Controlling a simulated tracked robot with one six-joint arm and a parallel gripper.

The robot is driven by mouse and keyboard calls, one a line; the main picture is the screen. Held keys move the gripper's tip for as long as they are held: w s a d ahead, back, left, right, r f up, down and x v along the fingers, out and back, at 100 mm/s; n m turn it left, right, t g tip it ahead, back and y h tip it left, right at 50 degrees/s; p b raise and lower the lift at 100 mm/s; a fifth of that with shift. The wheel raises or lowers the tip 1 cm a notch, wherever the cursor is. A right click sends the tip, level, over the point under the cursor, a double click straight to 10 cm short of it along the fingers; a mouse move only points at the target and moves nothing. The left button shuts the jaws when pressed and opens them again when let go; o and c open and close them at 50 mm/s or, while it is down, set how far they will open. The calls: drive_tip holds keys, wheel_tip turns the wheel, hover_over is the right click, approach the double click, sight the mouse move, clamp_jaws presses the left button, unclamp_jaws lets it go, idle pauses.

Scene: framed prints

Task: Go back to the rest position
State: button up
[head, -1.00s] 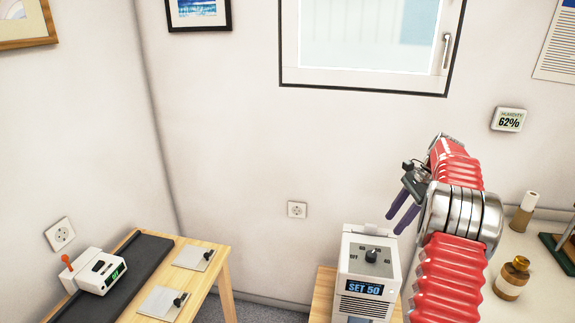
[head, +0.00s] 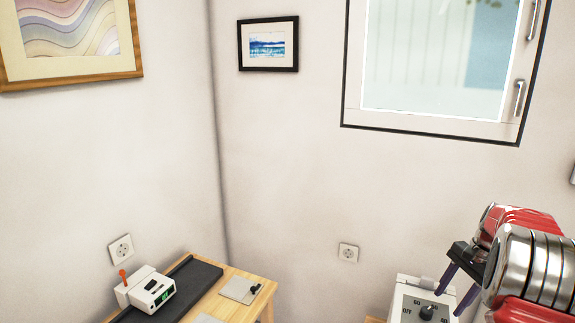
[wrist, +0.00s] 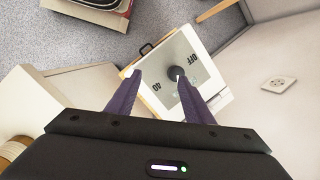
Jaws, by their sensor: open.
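My gripper (head: 454,291) is at the lower right of the head view, at the end of my red and silver arm. Its two purple fingers point down and stand apart. In the wrist view my gripper (wrist: 157,80) shows open, with nothing between the fingers. Beyond the fingertips is a white box with a dark dial knob (wrist: 177,73), well below and apart from them. The same white box (head: 410,302) shows in the head view, partly cut off by the lower edge.
A wooden table (head: 240,275) at lower left bears a black mat (head: 193,283), a white device with a green display (head: 150,291) and a metal plate (head: 238,290). Framed prints (head: 268,44) and a window (head: 435,60) are on the walls. Grey floor (wrist: 40,70) shows in the wrist view.

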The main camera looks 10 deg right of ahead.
drive_tip(key=s+a+r+n+t+h, duration=0.1)
drive_tip(key=s+a+r+n, duration=0.3)
drive_tip(key=a, duration=0.9)
drive_tip(key=s+a+r+n+t+h, duration=0.1)
drive_tip(key=s+a+r+n+t, duration=0.1)
drive_tip(key=s+a+r+n, duration=0.3)
drive_tip(key=s+a+r+n+t, duration=0.1)
drive_tip(key=s+a+r+n, duration=0.3)
drive_tip(key=a, duration=1.8)
drive_tip(key=s+n, duration=0.3)
drive_tip(key=s, duration=0.4)
drive_tip(key=shift+r+t+h, duration=0.25)
drive_tip(key=shift+t+h, duration=0.15)
drive_tip(key=shift+c, duration=0.6)
